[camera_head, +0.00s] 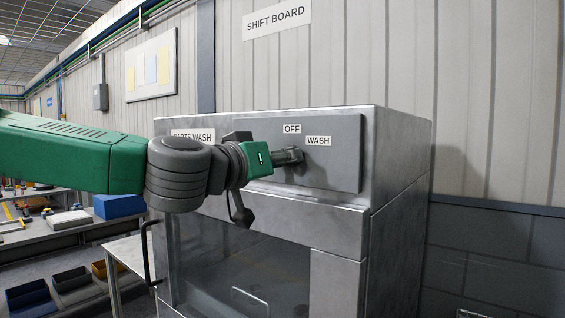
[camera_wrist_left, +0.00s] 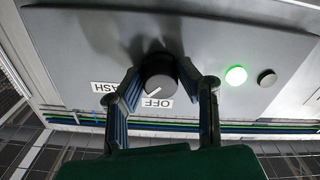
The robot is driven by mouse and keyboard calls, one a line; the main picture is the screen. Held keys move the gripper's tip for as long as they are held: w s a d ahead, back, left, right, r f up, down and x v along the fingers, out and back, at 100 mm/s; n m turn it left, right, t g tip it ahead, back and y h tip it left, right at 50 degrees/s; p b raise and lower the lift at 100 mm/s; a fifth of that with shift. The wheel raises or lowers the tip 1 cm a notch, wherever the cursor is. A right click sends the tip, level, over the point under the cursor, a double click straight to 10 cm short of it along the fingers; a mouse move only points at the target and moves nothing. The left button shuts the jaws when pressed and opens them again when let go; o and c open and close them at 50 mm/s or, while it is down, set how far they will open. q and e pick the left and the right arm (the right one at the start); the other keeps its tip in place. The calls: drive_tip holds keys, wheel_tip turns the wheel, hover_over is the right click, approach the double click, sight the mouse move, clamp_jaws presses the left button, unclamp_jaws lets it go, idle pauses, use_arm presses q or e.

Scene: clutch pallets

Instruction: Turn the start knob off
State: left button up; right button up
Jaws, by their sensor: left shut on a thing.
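The start knob (camera_wrist_left: 160,70) is a round dark knob on the grey control panel (camera_wrist_left: 210,30) of the parts washer. A white mark on its face slants toward the lower left in the left wrist view, between the OFF label (camera_wrist_left: 157,103) and the partly covered WASH label (camera_wrist_left: 104,87). My left gripper (camera_wrist_left: 163,85) is shut on the knob, with one finger on each side. In the head view, my left gripper (camera_head: 298,156) reaches the panel from the left, just below the OFF label (camera_head: 292,129). It hides most of the knob there. My right gripper is not in view.
A lit green lamp (camera_wrist_left: 236,75) and a dark button (camera_wrist_left: 267,77) sit beside the knob. The washer's windowed door (camera_head: 240,270) and its handle (camera_head: 147,250) are below my left arm. A bench with bins (camera_head: 120,206) stands at the left.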

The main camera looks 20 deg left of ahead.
use_arm(q)
drive_tip(key=n+b, duration=0.1)
drive_tip(key=n, duration=0.3)
drive_tip(key=shift+w+a+r+n, duration=0.1)
drive_tip(key=shift+n, duration=0.3)
drive_tip(key=shift+n+b, duration=0.75)
drive_tip(key=shift+n, duration=1.15)
drive_tip(key=shift+r, duration=0.1)
